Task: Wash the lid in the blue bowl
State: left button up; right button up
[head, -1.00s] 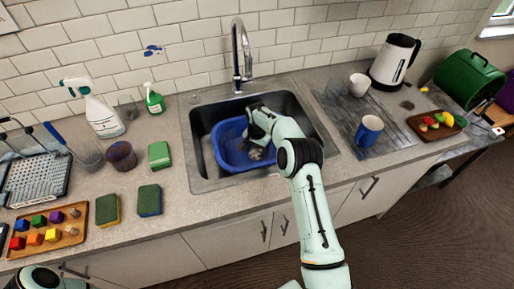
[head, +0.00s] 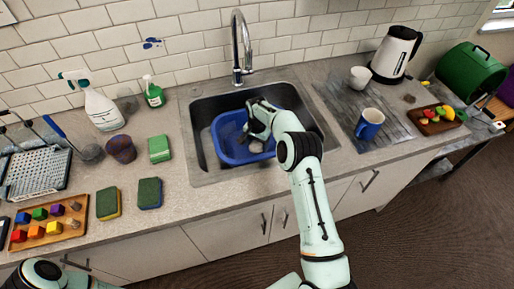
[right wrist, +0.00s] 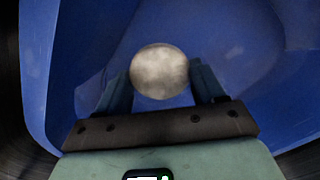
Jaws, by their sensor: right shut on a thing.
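The blue bowl (head: 226,150) stands in the sink in the head view. Its blue inside wall (right wrist: 75,45) fills most of the right wrist view. My right gripper (head: 256,138) reaches down into the bowl, and the arm partly hides it in the head view. In the right wrist view the gripper is shut on a round, pale, mottled grey lid (right wrist: 159,72), held between its two fingers inside the bowl. Whether the lid touches the bowl cannot be told. Part of my left arm shows at the bottom left of the head view, but its gripper does not.
The sink (head: 202,172) has a tall faucet (head: 239,45) behind it. Green sponges (head: 159,149), a spray bottle (head: 99,105) and a tray of coloured blocks (head: 70,230) lie left. A blue mug (head: 369,124), white cup (head: 361,78) and kettle (head: 394,55) stand right.

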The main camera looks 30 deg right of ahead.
aim_at(257, 147)
jog(key=shift+r, duration=0.1)
pick_arm(q)
jog(key=shift+w+r+p, duration=0.75)
jog(key=shift+w+r, duration=0.25)
jog(key=shift+w, duration=0.2)
pick_arm(e)
notch_tip(257, 147, up, 11)
dwell(2.0)
notch_tip(257, 147, up, 4)
jog(key=shift+r, duration=0.1)
dwell(0.3)
dwell(0.7)
